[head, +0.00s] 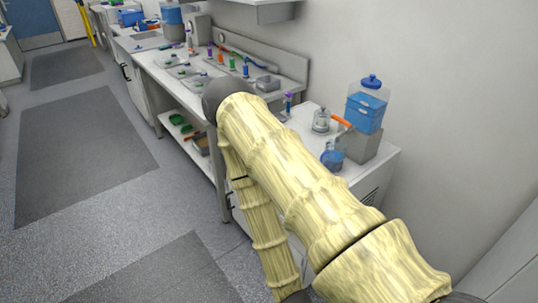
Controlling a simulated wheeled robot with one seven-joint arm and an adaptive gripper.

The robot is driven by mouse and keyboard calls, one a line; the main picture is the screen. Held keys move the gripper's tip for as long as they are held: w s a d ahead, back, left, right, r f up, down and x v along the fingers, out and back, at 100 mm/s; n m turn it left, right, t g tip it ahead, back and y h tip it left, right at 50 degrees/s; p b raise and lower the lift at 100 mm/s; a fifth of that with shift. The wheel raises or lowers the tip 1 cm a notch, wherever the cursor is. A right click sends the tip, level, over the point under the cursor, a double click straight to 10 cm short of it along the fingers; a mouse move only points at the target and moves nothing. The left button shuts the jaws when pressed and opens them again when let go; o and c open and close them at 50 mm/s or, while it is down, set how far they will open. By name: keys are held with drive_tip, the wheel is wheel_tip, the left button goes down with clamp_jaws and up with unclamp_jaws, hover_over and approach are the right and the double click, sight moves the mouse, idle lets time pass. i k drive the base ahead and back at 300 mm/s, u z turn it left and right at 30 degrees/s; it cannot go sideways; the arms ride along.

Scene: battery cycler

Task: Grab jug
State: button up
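On the counter at the right of the head view, a clear jug-like container (367,109) with a blue lid and blue liquid stands upright on a grey block (360,145). An orange tap (341,121) is at its left side. Below the tap, a small round vessel (332,157) with blue liquid stands on the counter; my arm passes close to it in the picture. I cannot tell which of these is the jug. My pale yellow arm fills the middle and lower right. My gripper is not in view.
A small glass jar (321,121) stands left of the block. A longer bench (160,72) behind holds several coloured cylinders, dishes and another blue container (172,22). Items lie on its lower shelf. The wall is close behind the counter. The floor (190,205) at left is clear, with dark mats.

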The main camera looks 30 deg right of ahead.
sight(333, 157)
drive_tip(key=u, duration=0.5)
drive_tip(key=i, duration=2.65)
drive_tip(key=z, duration=4.05)
